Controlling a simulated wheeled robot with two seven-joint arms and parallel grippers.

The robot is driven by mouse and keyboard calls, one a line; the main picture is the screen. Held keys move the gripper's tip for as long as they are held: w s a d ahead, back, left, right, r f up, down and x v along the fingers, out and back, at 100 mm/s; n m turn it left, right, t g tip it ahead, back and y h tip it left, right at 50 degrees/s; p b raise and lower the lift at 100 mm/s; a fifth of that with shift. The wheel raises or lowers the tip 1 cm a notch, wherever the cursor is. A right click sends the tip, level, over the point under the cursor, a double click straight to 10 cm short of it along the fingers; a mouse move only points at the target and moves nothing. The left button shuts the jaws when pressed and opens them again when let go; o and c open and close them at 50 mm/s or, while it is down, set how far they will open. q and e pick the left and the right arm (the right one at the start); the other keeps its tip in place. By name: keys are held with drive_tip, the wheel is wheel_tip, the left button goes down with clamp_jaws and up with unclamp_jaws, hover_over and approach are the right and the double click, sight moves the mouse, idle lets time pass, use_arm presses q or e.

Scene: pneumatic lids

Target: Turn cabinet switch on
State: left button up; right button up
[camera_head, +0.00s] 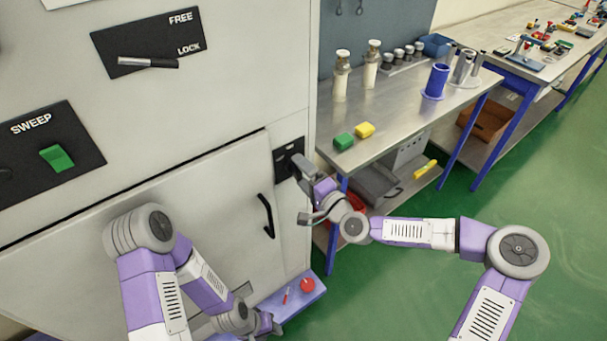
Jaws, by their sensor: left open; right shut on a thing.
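The cabinet switch sits on a small black panel (288,148) at the right edge of the pale cabinet front. My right gripper (296,168) is at this panel, its fingers shut on what appears to be the switch. The fingers hide most of the knob, so its turn angle cannot be read. My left gripper (272,325) is low, near the bottom of the cabinet, beside a small purple ledge. It is open and partly hidden by its own arm.
The cabinet door has a black handle (267,216). Above are a green SWEEP switch (56,158) and a FREE/LOCK lever (148,62). The purple ledge (314,294) holds a red round thing (307,285). A metal workbench (405,118) with sponges and bottles stands right. Green floor there is open.

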drive_tip(key=shift+m, duration=0.6)
drive_tip(key=o, duration=0.8)
drive_tip(key=p+v, duration=0.1)
drive_tip(key=v, duration=0.6)
drive_tip(key=shift+s+d, duration=0.15)
drive_tip(key=shift+s, duration=0.1)
